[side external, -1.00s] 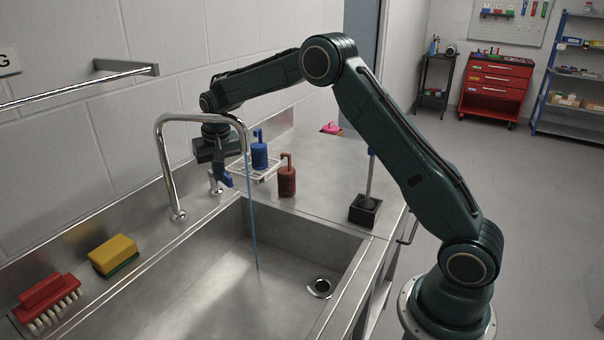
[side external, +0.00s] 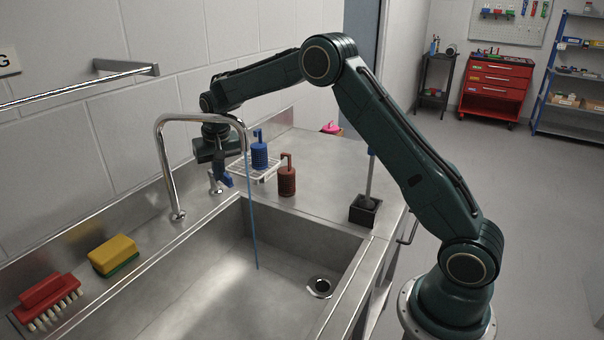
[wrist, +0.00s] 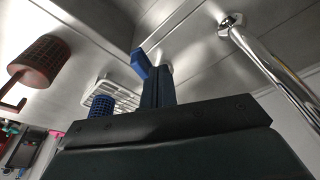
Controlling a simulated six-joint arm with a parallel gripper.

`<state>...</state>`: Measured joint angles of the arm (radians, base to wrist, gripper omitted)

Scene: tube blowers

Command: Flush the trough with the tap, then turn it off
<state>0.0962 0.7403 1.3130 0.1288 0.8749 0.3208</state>
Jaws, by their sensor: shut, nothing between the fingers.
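The tap is a chrome gooseneck spout (side external: 166,165) on the sink's back ledge; its base also shows in the wrist view (wrist: 232,20). A thin blue stream of water (side external: 252,225) falls from its mouth into the steel trough (side external: 190,290). A short chrome valve (side external: 215,184) stands right of the spout's base. My gripper (side external: 226,180), with blue fingers (wrist: 150,80), is shut and empty, pointing down just above and beside this valve. I cannot tell whether the fingers touch it. The valve's top is largely hidden by my gripper.
A plunger-like tool in a black holder (side external: 365,210) is farther right. A yellow sponge (side external: 113,252) and red brush (side external: 46,295) lie left. The drain (side external: 320,287) is open.

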